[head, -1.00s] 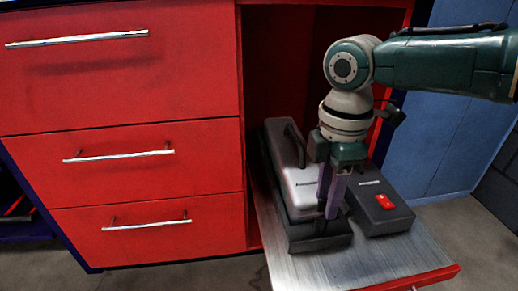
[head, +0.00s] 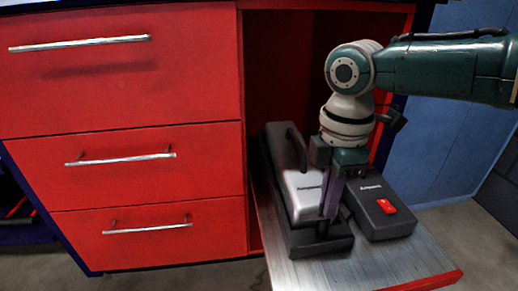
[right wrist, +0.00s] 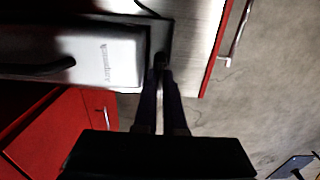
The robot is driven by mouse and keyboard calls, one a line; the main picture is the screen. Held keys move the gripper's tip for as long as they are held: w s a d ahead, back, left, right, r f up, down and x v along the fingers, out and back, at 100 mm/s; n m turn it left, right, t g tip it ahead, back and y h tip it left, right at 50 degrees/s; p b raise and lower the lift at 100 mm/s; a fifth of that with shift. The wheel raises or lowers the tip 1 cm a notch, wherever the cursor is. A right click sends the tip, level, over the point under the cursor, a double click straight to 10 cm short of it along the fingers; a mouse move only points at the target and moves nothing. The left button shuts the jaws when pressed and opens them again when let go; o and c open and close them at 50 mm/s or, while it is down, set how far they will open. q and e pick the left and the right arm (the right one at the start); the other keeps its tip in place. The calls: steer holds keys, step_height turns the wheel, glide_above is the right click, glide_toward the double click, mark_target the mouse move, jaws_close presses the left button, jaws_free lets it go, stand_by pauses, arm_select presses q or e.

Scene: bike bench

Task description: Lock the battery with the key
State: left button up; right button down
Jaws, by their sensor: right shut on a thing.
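The battery (head: 303,196) is silver-grey with a black handle and lies in a black dock (head: 318,243) on the pulled-out shelf. It also shows in the right wrist view (right wrist: 70,52), with lettering on its top. My right gripper (head: 325,212) points down over the front end of the battery and dock. In the right wrist view its fingertips (right wrist: 161,72) are shut on a small dark thing, likely the key (right wrist: 160,60), at the dock's end. The key's shape and any keyhole are too dark and hidden to tell. My left gripper is not in view.
A black box with a red switch (head: 386,206) stands right of the dock. The metal shelf (head: 385,263) has bare room at its front, with a red front edge. Red drawers (head: 150,175) with silver handles are at the left; a blue cabinet (head: 440,140) is at the right.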

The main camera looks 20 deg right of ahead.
steer(key=shift+r+m+p, duration=0.1)
steer(key=shift+m+p, duration=0.4)
steer(key=shift+p, duration=0.05)
steer(key=shift+m+p, duration=0.85)
steer(key=shift+m, duration=0.25)
steer(key=m+p, duration=0.1)
steer(key=m, duration=0.1)
steer(key=shift+m, duration=0.4)
steer(key=m+p, duration=0.1)
steer(key=m, duration=0.1)
steer(key=shift+m, duration=0.3)
steer(key=m+p, duration=0.1)
steer(key=m, duration=0.3)
steer(key=shift+m, duration=0.3)
steer(key=m+p, duration=0.1)
steer(key=m, duration=0.3)
steer(key=shift+m, duration=0.3)
